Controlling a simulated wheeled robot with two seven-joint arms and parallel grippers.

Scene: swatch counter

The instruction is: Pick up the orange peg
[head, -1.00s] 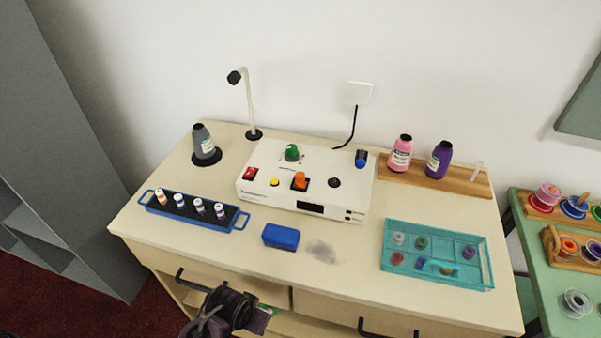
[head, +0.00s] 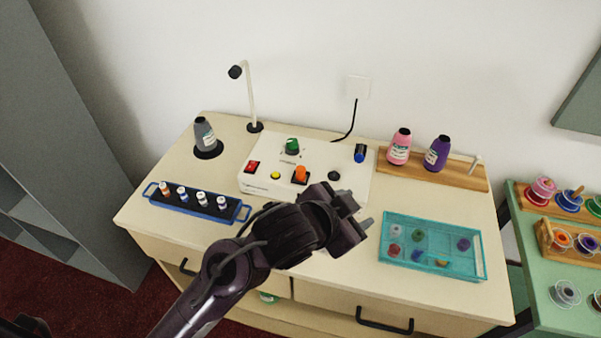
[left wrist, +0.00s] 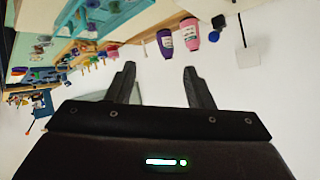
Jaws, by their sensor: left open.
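The orange peg (head: 300,173) stands upright in a black square spot on the front of the white machine (head: 262,186), in the head view. My left gripper (head: 362,212) is in front of the machine's right side, to the right of the peg and nearer to me, apart from it. Its fingers point right. In the left wrist view the two fingers (left wrist: 160,70) are spread with nothing between them. I cannot make out the orange peg in the left wrist view. My right gripper is not in view.
A blue rack (head: 244,213) of small bottles is at the left. A teal tray (head: 484,262) with compartments is at the right. Pink (head: 399,148) and purple (head: 437,153) bottles stand on a wooden board behind it. A lamp (head: 252,100) rises at the back.

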